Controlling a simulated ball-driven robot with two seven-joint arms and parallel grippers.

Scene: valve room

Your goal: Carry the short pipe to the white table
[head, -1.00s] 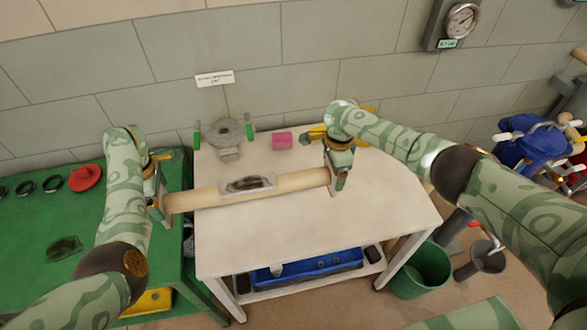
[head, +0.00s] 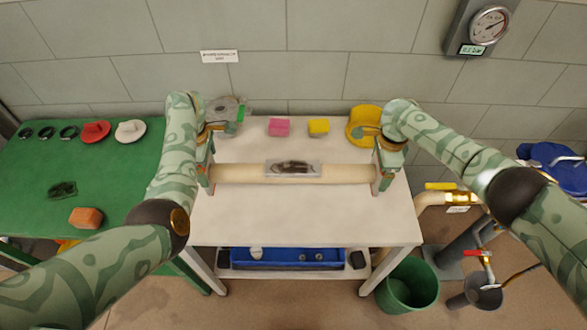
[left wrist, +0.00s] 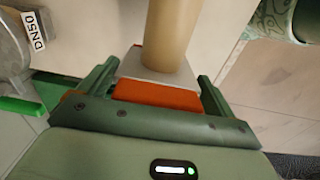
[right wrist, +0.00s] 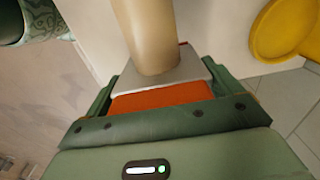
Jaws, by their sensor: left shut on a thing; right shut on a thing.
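The short pipe (head: 240,174) is a tan tube with a grey, dark-stained patch (head: 293,168) at its middle and a flat grey plate at each end. It lies crosswise over the white table (head: 310,220); I cannot tell if it touches the top. My left gripper (head: 206,172) is shut on the pipe's left end, and my right gripper (head: 381,174) on its right end. The left wrist view shows the tube (left wrist: 168,35) rising from its end plate between the jaws. The right wrist view shows the same at the other end (right wrist: 150,40).
Behind the pipe stand a grey valve body (head: 228,110), a pink block (head: 279,127), a yellow block (head: 318,127) and a yellow round part (head: 364,122). A green table (head: 105,180) adjoins at left. A green bucket (head: 408,285) and standing pipework are at right. The front tabletop is clear.

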